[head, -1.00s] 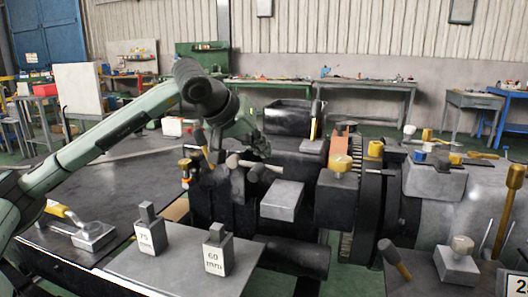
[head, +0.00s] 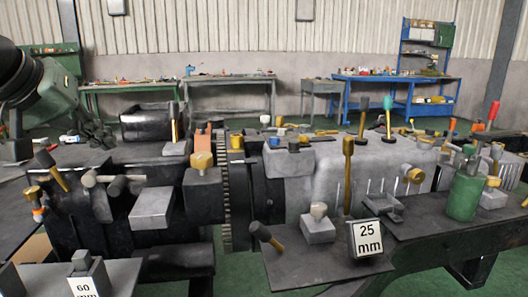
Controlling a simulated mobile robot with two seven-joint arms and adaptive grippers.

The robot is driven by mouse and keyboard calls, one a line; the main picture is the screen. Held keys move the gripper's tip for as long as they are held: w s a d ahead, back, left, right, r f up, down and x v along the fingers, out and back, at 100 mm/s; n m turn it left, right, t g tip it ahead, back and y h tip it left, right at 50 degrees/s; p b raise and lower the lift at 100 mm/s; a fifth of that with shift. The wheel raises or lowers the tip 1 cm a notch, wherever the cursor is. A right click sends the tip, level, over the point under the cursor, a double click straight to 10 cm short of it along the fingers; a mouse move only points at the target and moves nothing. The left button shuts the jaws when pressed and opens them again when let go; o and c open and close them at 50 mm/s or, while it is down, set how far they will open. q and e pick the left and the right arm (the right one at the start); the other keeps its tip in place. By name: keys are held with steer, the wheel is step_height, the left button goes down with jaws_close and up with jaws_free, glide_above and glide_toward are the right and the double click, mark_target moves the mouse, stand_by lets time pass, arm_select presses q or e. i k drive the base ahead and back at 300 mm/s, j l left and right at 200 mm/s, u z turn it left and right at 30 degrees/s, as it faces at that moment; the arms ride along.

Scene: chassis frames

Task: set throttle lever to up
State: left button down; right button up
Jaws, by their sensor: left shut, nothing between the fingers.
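No lever is readably marked as the throttle lever, so I cannot tell which one it is. Several levers stand on the machine: a tall brass-coloured one (head: 348,165) near the middle, upright, a red-topped one (head: 491,115) at the right, and a dark-headed one (head: 52,168) at the left, tilted. My left gripper (head: 98,136) is at the left, behind the machine's left end in the picture. It is shut and empty, apart from these levers. My right gripper is not in view.
A long grey machine (head: 335,170) fills the middle, with a large gear (head: 237,205). A green canister (head: 466,195) stands at the right. A block marked 25 mm (head: 366,239) sits on a front plate. Workbenches (head: 229,85) line the back wall. Green floor shows below.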

mark_target(90, 179)
steer(key=k, duration=0.95)
